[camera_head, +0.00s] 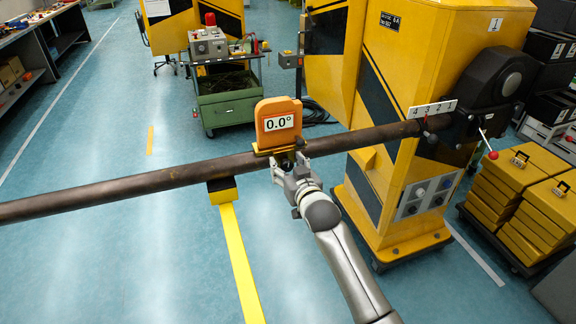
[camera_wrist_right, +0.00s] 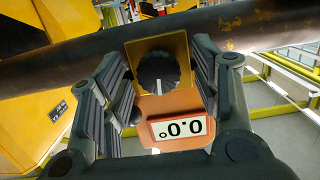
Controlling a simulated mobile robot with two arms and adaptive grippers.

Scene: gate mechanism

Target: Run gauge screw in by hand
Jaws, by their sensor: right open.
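The orange angle gauge (camera_head: 278,124) sits on the brown horizontal pipe (camera_head: 130,187) and reads 0.0°. It also shows in the right wrist view (camera_wrist_right: 165,138), with its display upside down. The gauge screw has a dark ridged round knob with a white mark (camera_wrist_right: 158,72), in front of a yellow plate (camera_wrist_right: 182,46). My right gripper (camera_head: 285,167) is just below the gauge, under the pipe. In the right wrist view its open fingers (camera_wrist_right: 160,85) stand on either side of the knob, apparently without touching it. My left gripper is out of view.
A yellow gate cabinet (camera_head: 425,95) with a black pivot housing (camera_head: 490,80) stands at the right. A yellow-topped post (camera_head: 222,190) is below the pipe. A green trolley (camera_head: 228,105) stands behind, and yellow cases (camera_head: 515,170) sit at the right. The floor at left is clear.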

